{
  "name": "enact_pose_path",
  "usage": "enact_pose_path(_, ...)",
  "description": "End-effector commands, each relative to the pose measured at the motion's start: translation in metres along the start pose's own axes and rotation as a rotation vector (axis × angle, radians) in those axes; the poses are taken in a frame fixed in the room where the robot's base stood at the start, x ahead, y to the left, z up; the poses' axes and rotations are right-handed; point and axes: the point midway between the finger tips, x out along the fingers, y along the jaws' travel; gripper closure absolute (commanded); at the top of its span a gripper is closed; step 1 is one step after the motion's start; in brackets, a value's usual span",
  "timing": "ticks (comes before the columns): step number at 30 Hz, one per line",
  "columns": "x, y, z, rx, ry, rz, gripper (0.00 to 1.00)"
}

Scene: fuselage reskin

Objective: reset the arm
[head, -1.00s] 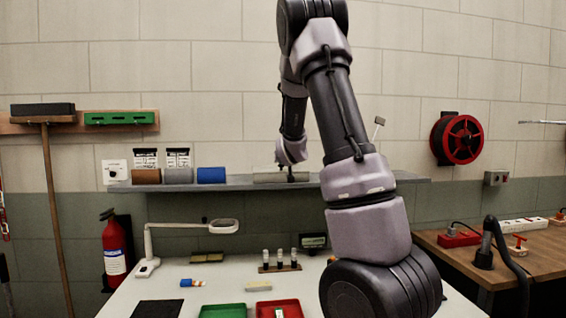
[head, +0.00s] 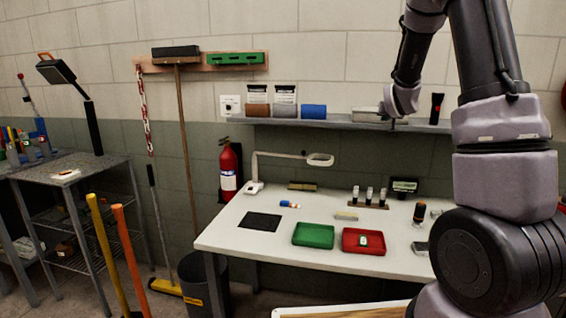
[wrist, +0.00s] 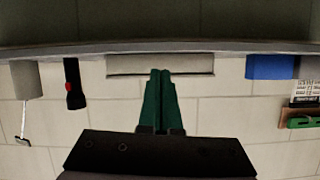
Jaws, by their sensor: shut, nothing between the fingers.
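My arm rises at the right of the head view, and its wrist end with my gripper (head: 393,120) is small and partly hidden beside the wall shelf (head: 330,123). In the wrist view, which is upside down, my gripper's two green fingers (wrist: 160,75) lie side by side, shut, with nothing between them. Their tips point at a pale grey block (wrist: 125,64) on the shelf. I cannot tell whether they touch it.
Below is a white table (head: 225,232) with a green tray (head: 313,245) and a red tray (head: 350,250). A fire extinguisher (head: 229,170) hangs left. A wire rack (head: 75,185) stands far left.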

Motion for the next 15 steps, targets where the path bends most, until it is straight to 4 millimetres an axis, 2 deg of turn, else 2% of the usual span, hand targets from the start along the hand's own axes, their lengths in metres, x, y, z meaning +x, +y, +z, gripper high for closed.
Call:
enact_pose_path(1, -0.024, -0.002, -0.010, 0.041, -0.028, -0.010, 1.00)
enact_pose_path(7, -0.119, -0.016, -0.012, 0.148, -0.197, -0.064, 1.00)
enact_pose_path(11, -0.186, -0.025, -0.004, 0.184, -0.304, -0.107, 1.00)
enact_pose_path(15, -0.262, -0.034, 0.014, 0.199, -0.416, -0.153, 1.00)
